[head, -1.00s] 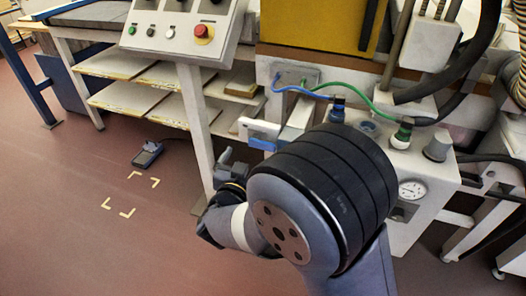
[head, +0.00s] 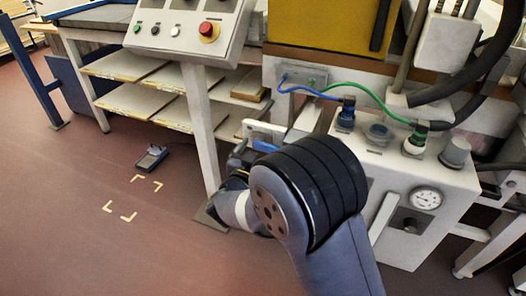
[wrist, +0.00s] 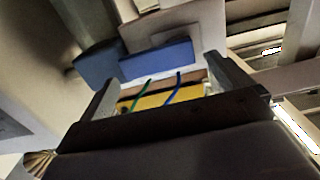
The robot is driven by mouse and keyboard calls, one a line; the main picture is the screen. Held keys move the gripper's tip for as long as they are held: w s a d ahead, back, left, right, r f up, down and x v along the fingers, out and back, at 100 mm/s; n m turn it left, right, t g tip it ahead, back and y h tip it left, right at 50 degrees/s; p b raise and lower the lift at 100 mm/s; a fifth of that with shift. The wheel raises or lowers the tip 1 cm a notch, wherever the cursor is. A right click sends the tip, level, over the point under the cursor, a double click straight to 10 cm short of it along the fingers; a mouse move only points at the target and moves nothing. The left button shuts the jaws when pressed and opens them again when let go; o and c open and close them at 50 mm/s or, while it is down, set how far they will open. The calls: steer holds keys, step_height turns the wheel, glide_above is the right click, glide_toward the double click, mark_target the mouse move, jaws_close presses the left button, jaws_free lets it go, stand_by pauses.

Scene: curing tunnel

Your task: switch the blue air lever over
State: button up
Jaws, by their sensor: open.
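The blue lever (head: 264,146) shows in the head view as a small blue piece under a white plate, partly hidden by my arm. In the wrist view the blue lever (wrist: 158,60) is a wide blue block ahead of my jaws, near the space between the fingertips. My gripper (wrist: 165,75) has its two fingers well apart, with nothing held between them. In the head view my gripper (head: 242,157) is largely hidden behind my wrist, close beside the lever. I cannot tell whether a finger touches it.
A white valve cabinet (head: 385,165) with blue and green hoses and a pressure gauge (head: 426,199) stands to the right of my arm. A control panel with a red button (head: 209,31) is above left. Shelves (head: 135,90) stand behind; the floor at left is mostly clear.

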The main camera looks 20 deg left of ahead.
steer(key=shift+w, duration=0.3)
steer(key=shift+c, duration=0.6)
steer(key=c, duration=1.3)
